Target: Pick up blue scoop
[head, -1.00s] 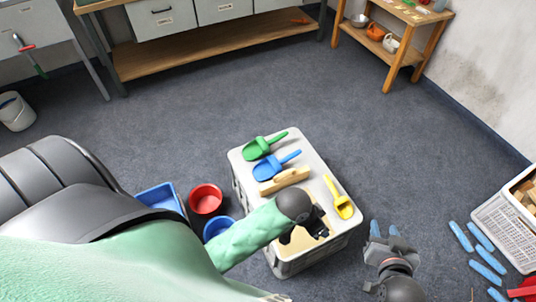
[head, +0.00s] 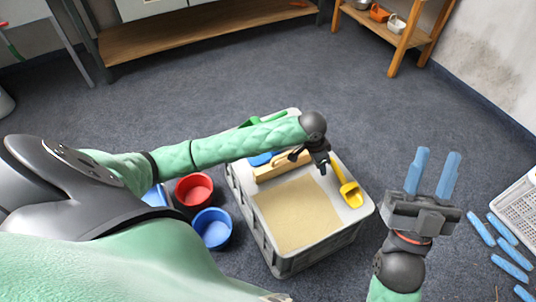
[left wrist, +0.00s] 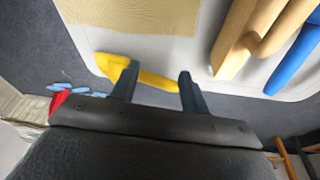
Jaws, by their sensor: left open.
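The blue scoop (head: 262,158) lies on the lid at the far side of the grey crate (head: 284,265). In the head view my left arm hides most of it. In the left wrist view its blue handle (left wrist: 297,62) shows at the upper right, beside the wooden float. My left gripper (head: 316,166) is above the crate, right of the blue scoop and near the yellow scoop (head: 349,192). In the left wrist view its fingers (left wrist: 157,76) are apart, with the yellow scoop below them. My right gripper (head: 436,153) is open and empty, right of the crate.
A green scoop (head: 262,119) lies behind my left arm. The wooden float (head: 266,172) lies close to the blue scoop. Red (head: 194,189) and blue (head: 212,229) buckets stand left of the crate. Light blue pieces (head: 510,268) lie on the floor at right.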

